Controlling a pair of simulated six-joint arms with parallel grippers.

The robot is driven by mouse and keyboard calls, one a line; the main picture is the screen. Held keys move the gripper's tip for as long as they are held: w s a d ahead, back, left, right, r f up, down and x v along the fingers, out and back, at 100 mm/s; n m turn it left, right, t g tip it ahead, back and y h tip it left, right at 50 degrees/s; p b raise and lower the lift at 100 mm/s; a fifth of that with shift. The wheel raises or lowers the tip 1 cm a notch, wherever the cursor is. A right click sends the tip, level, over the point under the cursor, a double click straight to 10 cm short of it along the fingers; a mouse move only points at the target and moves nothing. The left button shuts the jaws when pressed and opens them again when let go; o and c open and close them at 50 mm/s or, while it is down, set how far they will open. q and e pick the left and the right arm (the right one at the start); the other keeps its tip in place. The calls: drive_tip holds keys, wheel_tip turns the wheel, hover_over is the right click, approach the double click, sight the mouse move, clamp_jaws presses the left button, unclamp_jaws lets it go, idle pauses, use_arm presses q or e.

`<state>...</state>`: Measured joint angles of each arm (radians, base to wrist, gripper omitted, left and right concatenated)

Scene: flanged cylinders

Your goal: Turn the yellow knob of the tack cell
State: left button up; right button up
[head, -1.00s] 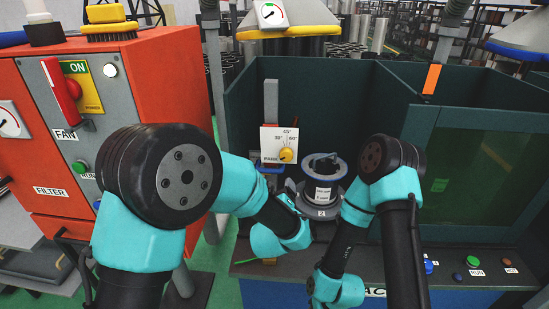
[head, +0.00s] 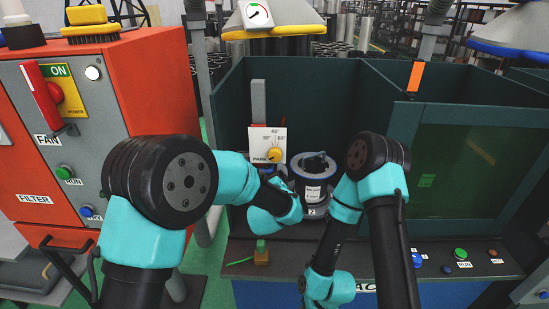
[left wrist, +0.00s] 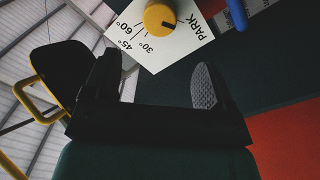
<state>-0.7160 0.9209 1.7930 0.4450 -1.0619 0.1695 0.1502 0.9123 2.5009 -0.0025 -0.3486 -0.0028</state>
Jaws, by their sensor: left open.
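The yellow knob (head: 275,155) sits on a white dial plate (head: 262,138) marked with angles and PARK, inside the dark green cell. In the left wrist view the knob (left wrist: 159,17) is at the top, and its dark mark points toward the word PARK. My left gripper (left wrist: 155,85) is open, its two dark fingers apart with nothing between them. The knob lies beyond the fingertips, apart from them. In the head view my left forearm and wrist hide most of that gripper, just below the dial. My right arm is folded down at the front; its gripper is out of frame.
A dark flanged cylinder (head: 313,180) with a white label stands in the cell, right of the dial. The orange fan cabinet (head: 150,85) is at left. Cell walls close in the back and right.

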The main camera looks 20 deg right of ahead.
sight(275, 157)
use_arm(q)
drive_tip(key=x, duration=1)
drive_tip(key=shift+w+d, duration=0.15)
drive_tip(key=shift+w, duration=0.2)
drive_tip(key=c, duration=1.3)
